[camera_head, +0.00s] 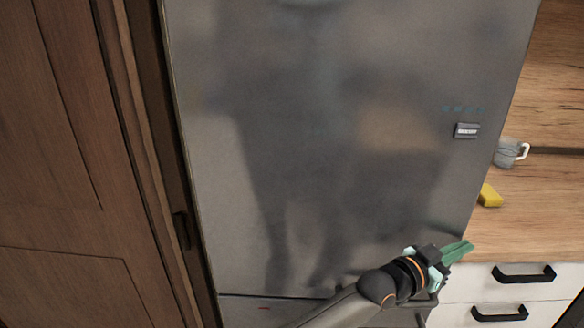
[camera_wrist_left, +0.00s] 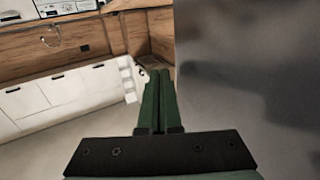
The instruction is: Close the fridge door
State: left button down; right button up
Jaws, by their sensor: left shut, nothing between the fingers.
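The fridge door (camera_head: 330,130) is a tall grey metal panel that fills the middle of the head view, with a small display near its right edge. Blurred dark reflections show on it. In the left wrist view the door (camera_wrist_left: 250,70) is a grey surface on the right. My left gripper (camera_head: 458,251) is at the door's lower right edge in the head view, its green fingers together and empty. In the left wrist view the fingers (camera_wrist_left: 157,78) point ahead just left of the door's edge. Whether they touch the door, and how far it stands open, I cannot tell. My right gripper is out of view.
A brown wooden door or panel (camera_head: 70,150) stands left of the fridge. On the right, a wooden counter (camera_head: 540,235) holds a grey mug (camera_head: 507,153) and a yellow block (camera_head: 490,195). White drawers (camera_head: 548,291) with black handles are below. White cupboards (camera_wrist_left: 60,95) show in the left wrist view.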

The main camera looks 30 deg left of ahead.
pick_arm(q)
jog(key=shift+w+a+r+y, duration=0.2)
jog(key=shift+w+a+y, duration=0.15)
jog(key=shift+w, duration=0.3)
